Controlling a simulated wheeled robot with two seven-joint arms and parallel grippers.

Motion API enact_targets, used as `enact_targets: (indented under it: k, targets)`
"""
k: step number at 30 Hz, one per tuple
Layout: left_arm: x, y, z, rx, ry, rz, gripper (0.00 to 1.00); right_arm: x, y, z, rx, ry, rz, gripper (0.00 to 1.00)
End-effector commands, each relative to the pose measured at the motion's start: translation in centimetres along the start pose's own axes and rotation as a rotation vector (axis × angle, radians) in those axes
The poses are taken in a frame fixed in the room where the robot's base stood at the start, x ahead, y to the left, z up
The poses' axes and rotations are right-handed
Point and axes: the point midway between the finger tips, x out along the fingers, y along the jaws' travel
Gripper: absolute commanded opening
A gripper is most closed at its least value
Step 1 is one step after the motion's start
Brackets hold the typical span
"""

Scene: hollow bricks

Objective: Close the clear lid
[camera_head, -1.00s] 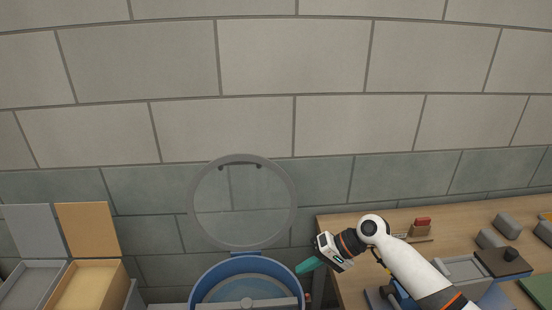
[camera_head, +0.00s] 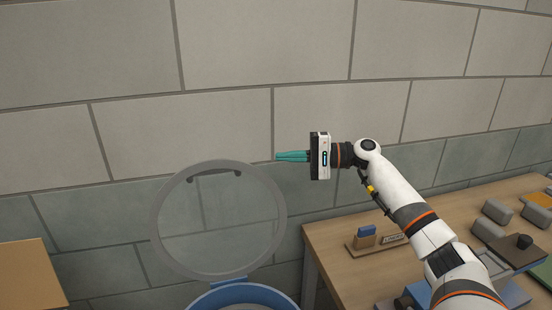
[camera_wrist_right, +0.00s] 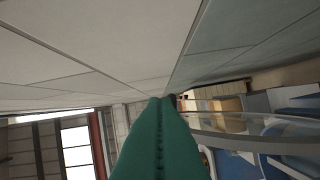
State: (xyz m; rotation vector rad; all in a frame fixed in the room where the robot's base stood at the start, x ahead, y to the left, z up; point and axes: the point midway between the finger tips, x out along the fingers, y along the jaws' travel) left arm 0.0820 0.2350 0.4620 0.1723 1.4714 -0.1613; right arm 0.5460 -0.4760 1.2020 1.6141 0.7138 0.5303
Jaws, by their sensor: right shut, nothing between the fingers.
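The clear round lid (camera_head: 220,265) has a grey rim and a dark handle near its top. It stands upright, open, on the hinge at the back of the blue round tub (camera_head: 240,293), which the lower picture edge cuts off. My right gripper (camera_head: 278,156) is shut and empty, its teal fingers pointing left, at the height of the lid's top and just to its upper right. In the wrist view, the shut fingers (camera_wrist_right: 160,102) are in the middle and the lid's curved clear edge (camera_wrist_right: 255,124) runs to their right. My left gripper is not in view.
A tiled wall (camera_head: 130,140) stands behind the lid. A wooden table (camera_head: 335,255) at right carries grey blocks (camera_head: 497,211) and a wooden stand (camera_head: 378,245) with a blue piece.

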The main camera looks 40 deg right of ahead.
Motion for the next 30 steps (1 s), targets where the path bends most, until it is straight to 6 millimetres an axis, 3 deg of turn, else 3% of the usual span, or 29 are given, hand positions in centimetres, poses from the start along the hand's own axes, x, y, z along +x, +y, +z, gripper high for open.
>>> enact_targets:
  k: [3, 13, 24, 30]
  targets:
    - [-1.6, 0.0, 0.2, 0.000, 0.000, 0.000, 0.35, 2.4, 0.6, -0.2, 0.001, 0.003, 0.001, 0.00]
    - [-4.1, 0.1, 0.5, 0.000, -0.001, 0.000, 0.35, 8.1, 0.5, -0.2, -0.001, 0.003, 0.000, 0.00]
    - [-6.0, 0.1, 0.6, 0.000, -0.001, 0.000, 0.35, 6.9, 0.0, -3.2, 0.001, 0.001, -0.005, 0.00]
    - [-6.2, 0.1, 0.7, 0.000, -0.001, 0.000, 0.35, 6.7, 0.0, -3.8, -0.001, -0.001, -0.003, 0.00]
